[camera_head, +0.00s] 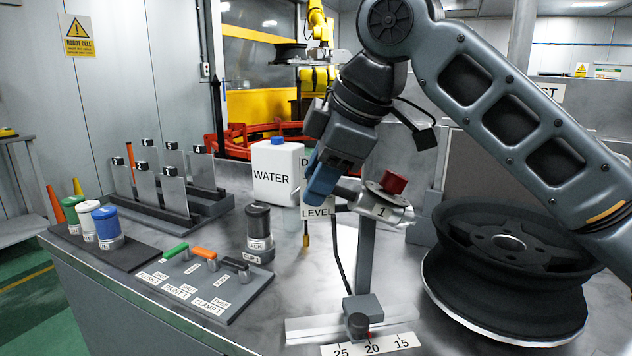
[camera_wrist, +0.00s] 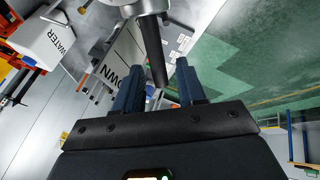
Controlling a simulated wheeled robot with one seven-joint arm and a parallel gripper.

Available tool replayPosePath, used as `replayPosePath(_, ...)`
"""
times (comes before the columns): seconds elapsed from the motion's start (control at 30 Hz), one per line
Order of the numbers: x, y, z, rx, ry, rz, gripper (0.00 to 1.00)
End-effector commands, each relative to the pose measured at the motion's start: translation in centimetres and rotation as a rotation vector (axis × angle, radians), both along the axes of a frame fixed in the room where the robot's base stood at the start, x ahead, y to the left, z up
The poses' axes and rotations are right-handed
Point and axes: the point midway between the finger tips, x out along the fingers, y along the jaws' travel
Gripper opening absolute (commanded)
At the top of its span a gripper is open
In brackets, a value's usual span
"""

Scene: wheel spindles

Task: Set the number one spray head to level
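The number one spray head (camera_head: 378,208) sits on top of a grey post (camera_head: 366,255), with a red knob (camera_head: 393,182) above its "1" tag. Its grey body also shows at the top of the wrist view (camera_wrist: 135,6). A dark handle (camera_wrist: 153,50) reaches from it toward my gripper (camera_wrist: 158,80). My blue fingers stand apart on both sides of the handle, with gaps visible, so the gripper is open. In the head view my gripper (camera_head: 318,190) is left of the spray head and hides part of it.
A white water jug (camera_head: 278,172) stands behind left. A black wheel rim (camera_head: 515,250) lies at right under my arm. At left are a switch panel (camera_head: 240,300), a dark canister (camera_head: 259,230), capped containers (camera_head: 107,225) and upright plates (camera_head: 175,190). A numbered scale (camera_head: 372,346) lies in front.

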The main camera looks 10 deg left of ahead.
Motion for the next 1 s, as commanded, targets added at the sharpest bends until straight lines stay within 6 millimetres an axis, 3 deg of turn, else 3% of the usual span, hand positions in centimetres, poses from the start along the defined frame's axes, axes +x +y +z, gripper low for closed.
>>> replayPosePath(0.4,0.34,0.46,-0.95,0.001,0.000,0.000,0.40)
replayPosePath(0.83,0.33,0.43,-0.93,0.000,0.000,0.000,0.00)
replayPosePath(1.0,0.33,0.43,-0.93,0.000,0.000,0.000,0.00)
